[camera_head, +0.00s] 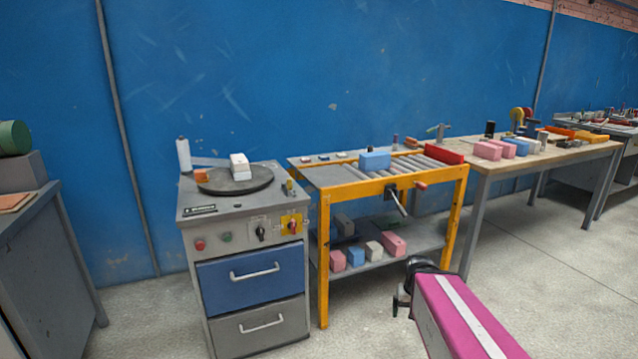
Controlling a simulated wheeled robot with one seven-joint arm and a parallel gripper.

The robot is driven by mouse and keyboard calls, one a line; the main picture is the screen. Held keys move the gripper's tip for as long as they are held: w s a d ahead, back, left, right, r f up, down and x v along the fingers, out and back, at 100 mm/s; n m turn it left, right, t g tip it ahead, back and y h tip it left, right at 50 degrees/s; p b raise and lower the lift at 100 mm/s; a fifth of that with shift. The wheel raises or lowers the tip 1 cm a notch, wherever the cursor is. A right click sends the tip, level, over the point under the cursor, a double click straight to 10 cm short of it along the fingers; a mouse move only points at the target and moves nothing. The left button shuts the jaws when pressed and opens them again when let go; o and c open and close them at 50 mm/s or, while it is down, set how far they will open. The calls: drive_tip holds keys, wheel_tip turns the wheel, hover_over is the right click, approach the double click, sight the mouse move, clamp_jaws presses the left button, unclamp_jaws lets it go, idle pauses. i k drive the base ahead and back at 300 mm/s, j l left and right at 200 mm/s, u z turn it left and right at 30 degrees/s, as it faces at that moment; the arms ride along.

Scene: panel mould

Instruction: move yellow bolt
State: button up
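A small yellow upright piece (289,187), which may be the yellow bolt, stands at the right edge of the grey cabinet's top (232,208). It is too small to make out its shape. My arm, magenta with a white stripe, reaches in from the lower right. Its dark end, my gripper (403,300), is over the floor in front of the yellow-framed roller table, well to the right of the cabinet and below its top. Its fingers cannot be made out clearly, and I see nothing held.
A dark turntable (234,180) on the cabinet bears white blocks (240,167). The roller table (323,260) carries a blue block (375,160), with several blocks on its lower shelf. A wooden bench (560,156) stands right. The floor in front is clear.

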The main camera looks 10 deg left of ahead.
sight(289, 185)
drive_tip(key=u, duration=0.95)
